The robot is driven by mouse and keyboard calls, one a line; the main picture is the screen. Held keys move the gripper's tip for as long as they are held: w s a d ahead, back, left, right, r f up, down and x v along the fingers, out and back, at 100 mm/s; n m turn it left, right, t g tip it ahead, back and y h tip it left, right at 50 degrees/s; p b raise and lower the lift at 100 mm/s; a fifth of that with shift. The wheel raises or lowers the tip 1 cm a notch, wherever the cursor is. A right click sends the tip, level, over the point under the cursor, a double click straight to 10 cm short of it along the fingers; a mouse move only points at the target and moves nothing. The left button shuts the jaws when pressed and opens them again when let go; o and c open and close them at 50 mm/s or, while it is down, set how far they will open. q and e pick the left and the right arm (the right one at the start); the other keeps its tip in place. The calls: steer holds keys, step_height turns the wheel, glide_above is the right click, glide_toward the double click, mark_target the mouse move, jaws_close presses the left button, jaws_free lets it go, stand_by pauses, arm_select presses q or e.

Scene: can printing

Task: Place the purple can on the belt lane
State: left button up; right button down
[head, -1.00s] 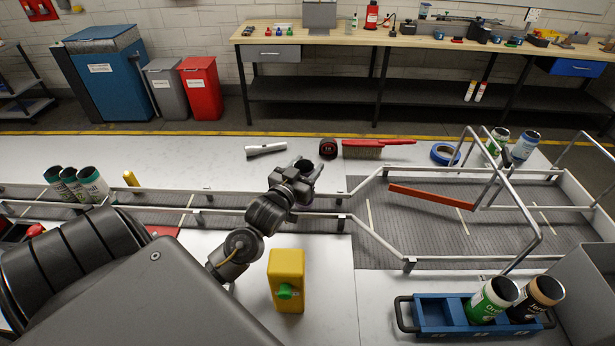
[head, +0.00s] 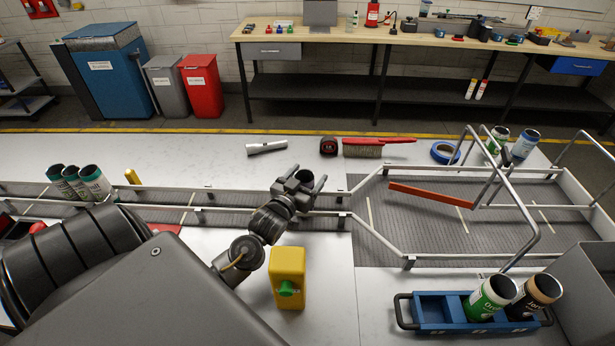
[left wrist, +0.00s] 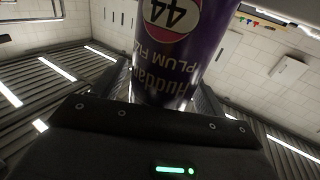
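The purple can shows large in the left wrist view (left wrist: 170,65), with "44" and "PLUM FIZZ" on its label upside down. In the head view only its dark open top (head: 304,177) shows between the fingers of my left gripper (head: 306,182). The fingers stand on either side of it and appear shut on it. The gripper is over the narrow belt lane (head: 237,219), near where it widens into the broad dark belt (head: 420,225). The can's base is hidden in the head view, so I cannot tell whether it touches the lane. My right gripper is not in view.
Metal rails (head: 380,232) border the lane. A yellow box with a green knob (head: 288,270) stands in front of it. An orange bar (head: 430,196) crosses the broad belt. Several cans (head: 75,183) stand at left; a blue carrier (head: 440,312) holds two cans at front right.

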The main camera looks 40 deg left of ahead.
arm_select(q)
steer(key=shift+r, duration=0.2)
steer(key=s+d+b, duration=0.2)
steer(key=s+b, duration=0.1)
steer(key=s, duration=0.8)
steer(key=shift+s, duration=0.4)
